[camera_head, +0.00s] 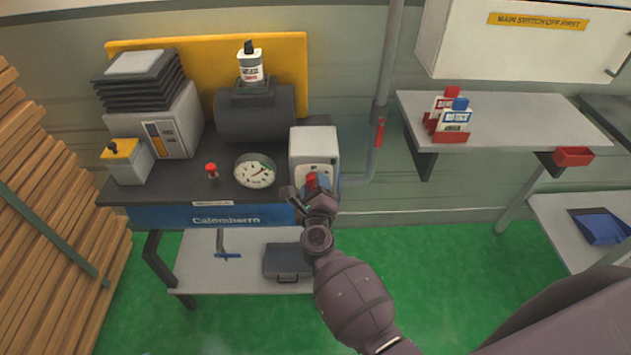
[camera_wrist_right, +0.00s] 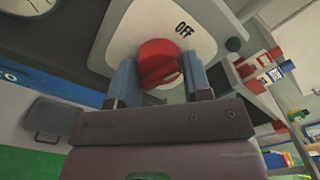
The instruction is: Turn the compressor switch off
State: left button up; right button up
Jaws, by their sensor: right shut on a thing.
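The compressor switch is a red knob (camera_head: 311,180) on the front of a pale grey box (camera_head: 314,145) at the right end of the compressor bench. In the right wrist view the red knob (camera_wrist_right: 158,62) sits on a white plate (camera_wrist_right: 115,22) marked "OFF". My right gripper (camera_head: 312,190) is at the knob, and its two blue-grey fingers (camera_wrist_right: 158,80) are shut on it from both sides. The fingers hide part of the knob, and I cannot tell its exact turn. My left gripper is not in view.
A round gauge (camera_head: 255,171) and a small red-topped valve (camera_head: 211,170) stand left of the box on the dark bench. A pipe with a red lever (camera_head: 379,133) runs to the right. A shelf (camera_head: 520,118) holds red and blue containers further right.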

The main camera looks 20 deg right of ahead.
jog(key=shift+r+n+p, duration=0.1)
jog(key=shift+n+p, duration=0.4)
jog(key=shift+n, duration=0.3)
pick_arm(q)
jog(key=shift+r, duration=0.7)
pick_arm(e)
jog(key=shift+n, duration=0.3)
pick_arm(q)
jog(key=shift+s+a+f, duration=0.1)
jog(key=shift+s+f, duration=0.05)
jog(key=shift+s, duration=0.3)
pick_arm(e)
jog(key=o, duration=0.9)
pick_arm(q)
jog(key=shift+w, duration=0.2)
